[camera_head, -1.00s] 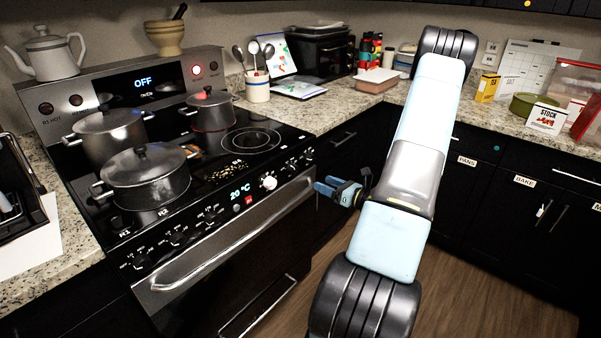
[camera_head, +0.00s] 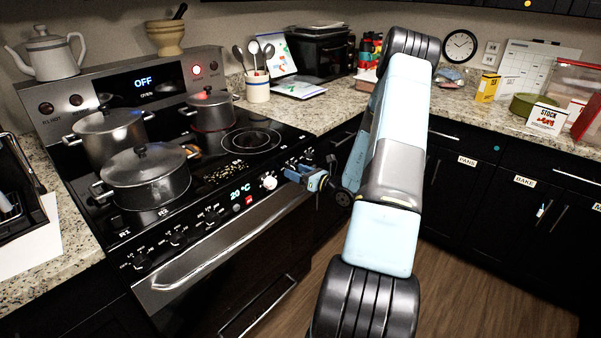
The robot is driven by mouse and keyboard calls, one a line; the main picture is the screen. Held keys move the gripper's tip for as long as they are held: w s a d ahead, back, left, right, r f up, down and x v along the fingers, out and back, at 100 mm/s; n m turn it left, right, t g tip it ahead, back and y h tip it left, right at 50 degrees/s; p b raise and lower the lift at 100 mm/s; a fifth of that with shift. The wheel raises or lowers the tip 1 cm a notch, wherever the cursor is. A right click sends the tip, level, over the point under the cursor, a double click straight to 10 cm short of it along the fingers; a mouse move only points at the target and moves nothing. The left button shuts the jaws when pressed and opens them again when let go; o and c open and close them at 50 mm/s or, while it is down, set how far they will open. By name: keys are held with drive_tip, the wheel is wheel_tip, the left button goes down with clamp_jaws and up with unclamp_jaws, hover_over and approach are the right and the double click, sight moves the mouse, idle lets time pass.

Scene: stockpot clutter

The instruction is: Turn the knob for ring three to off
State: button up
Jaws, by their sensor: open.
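The stove's front panel (camera_head: 196,232) carries a row of dark knobs, a small 20 °C display and a larger pale knob (camera_head: 269,181). Labels near the knobs are too small to read well, so I cannot tell which knob is for ring three. My gripper (camera_head: 294,174) is open and empty at the right end of the panel, close to the right-hand knobs and partly covering them. I cannot tell whether it touches a knob.
Pots stand on the cooktop: a lidded one in front (camera_head: 146,177), one behind it (camera_head: 110,135) and a smaller one (camera_head: 212,110) by a red-lit ring. The oven handle (camera_head: 226,243) juts out below the panel.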

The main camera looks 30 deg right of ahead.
drive_tip(key=c, duration=1)
drive_tip(key=shift+d, duration=0.3)
drive_tip(key=shift+a, duration=0.1)
drive_tip(key=shift+c, duration=0.2)
drive_tip(key=shift+n, duration=0.5)
drive_tip(key=n, duration=0.3)
drive_tip(key=shift+h, duration=0.3)
drive_tip(key=shift+r+n, duration=0.1)
drive_tip(key=shift+n, duration=2.3)
